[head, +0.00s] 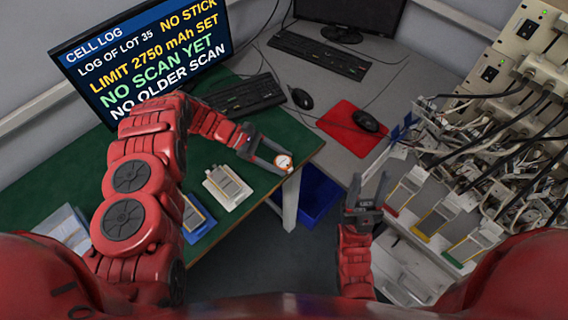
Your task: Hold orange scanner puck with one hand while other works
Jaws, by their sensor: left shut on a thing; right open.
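My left gripper (272,156) is shut on the orange scanner puck (284,162), a small round piece with a pale face and an orange rim. It holds the puck over the right edge of the green table. My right gripper (367,189) is open and empty, pointing up the picture, left of the rack's front. On the green table, a pouch cell in a white tray (228,201) lies below my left gripper. Another cell in a blue tray (207,229) is partly hidden by my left arm. Several cells (436,218) sit in the rack's front slots with red, yellow and green edges.
A cell log screen (140,60) stands at the back of the green table (270,124), by a keyboard (238,95). A cabled test rack (510,120) fills the right. A grey desk has a red mouse mat (340,128). A blue bin (318,198) sits below.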

